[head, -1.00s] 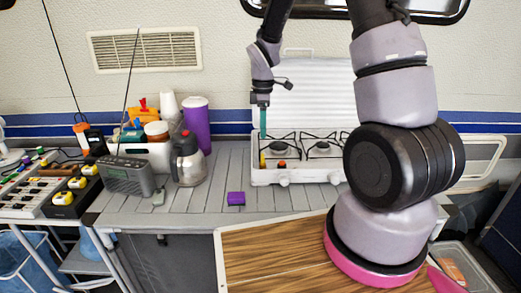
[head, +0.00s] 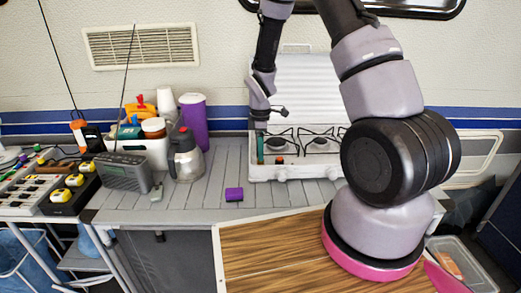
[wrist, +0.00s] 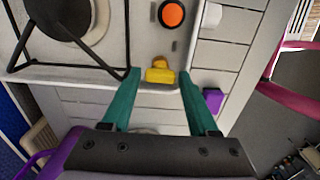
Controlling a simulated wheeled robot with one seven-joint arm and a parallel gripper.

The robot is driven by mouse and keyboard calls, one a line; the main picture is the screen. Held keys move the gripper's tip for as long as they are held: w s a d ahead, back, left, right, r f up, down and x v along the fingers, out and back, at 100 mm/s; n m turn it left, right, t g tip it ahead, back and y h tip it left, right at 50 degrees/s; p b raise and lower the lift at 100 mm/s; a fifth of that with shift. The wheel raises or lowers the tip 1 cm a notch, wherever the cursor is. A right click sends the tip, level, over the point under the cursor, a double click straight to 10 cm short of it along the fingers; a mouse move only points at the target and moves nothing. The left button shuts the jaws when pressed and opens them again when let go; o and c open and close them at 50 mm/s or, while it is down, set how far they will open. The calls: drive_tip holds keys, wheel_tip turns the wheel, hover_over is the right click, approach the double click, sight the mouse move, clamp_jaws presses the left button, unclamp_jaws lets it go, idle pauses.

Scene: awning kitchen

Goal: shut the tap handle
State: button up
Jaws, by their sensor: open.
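The yellow tap handle (wrist: 160,72) is at the left end of the white stove (head: 318,172), beside a round orange-red knob (wrist: 171,14). In the wrist view it lies between the two teal fingertips of my gripper (wrist: 159,77), with a small gap on either side. My gripper is open and holds nothing. In the head view my gripper (head: 260,153) points down at the stove's left front corner, and its fingers mostly hide the handle. I cannot tell whether the tips touch the panel.
Black pan supports (head: 318,140) stand on the stove behind the handle. A purple block (head: 234,194) lies on the grey counter in front. A steel jug (head: 184,158) and a purple tumbler (head: 194,122) stand to the left. The counter between them and the stove is clear.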

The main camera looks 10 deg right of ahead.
clamp_jaws()
drive_tip(key=shift+m, duration=0.4)
drive_tip(key=m, duration=0.3)
drive_tip(key=shift+m, duration=0.4)
drive_tip(key=m, duration=0.4)
drive_tip(key=shift+m, duration=0.3)
drive_tip(key=m, duration=0.8)
drive_tip(key=shift+m, duration=0.3)
